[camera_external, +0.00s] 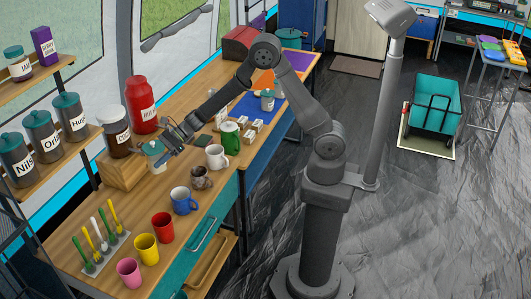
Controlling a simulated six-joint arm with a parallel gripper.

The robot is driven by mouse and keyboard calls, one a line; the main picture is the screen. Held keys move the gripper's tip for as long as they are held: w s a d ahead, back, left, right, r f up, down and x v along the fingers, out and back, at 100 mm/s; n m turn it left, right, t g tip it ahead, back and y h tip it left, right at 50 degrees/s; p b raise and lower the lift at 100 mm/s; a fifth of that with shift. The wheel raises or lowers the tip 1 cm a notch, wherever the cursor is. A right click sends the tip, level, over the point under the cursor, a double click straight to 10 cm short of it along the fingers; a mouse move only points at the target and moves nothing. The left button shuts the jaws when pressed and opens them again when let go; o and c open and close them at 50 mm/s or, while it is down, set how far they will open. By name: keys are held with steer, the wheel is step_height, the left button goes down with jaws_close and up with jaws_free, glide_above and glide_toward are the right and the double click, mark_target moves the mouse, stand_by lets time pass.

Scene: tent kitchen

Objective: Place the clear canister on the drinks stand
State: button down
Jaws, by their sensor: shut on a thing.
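A clear canister (156,160) with a teal lid is at the left part of the wooden counter, at the end of my arm. My gripper (170,142) is shut on it near its lid; the fingers partly hide it. A wooden block-like stand (121,172), probably the drinks stand, is just left of the canister. A dark jar (117,139) with a white label and a big red jar (141,104) stand by it. I cannot tell whether the canister touches the stand or the counter.
Several mugs line the counter's front, including a white mug (216,157) and a blue mug (183,200). A green pot (230,138) stands behind them. Shelves with labelled canisters (43,134) are at the left. Another teal-lidded canister (267,102) is farther back.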

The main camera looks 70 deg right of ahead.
steer(key=n, duration=0.1)
glide_above(140, 214)
step_height(140, 214, down, 3)
steer(key=shift+g+y, duration=0.4)
steer(key=shift+a+f, duration=0.15)
steer(key=shift+f, duration=4.7)
steer(key=shift+f, duration=0.15)
steer(key=shift+c, duration=1.6)
jaws_free()
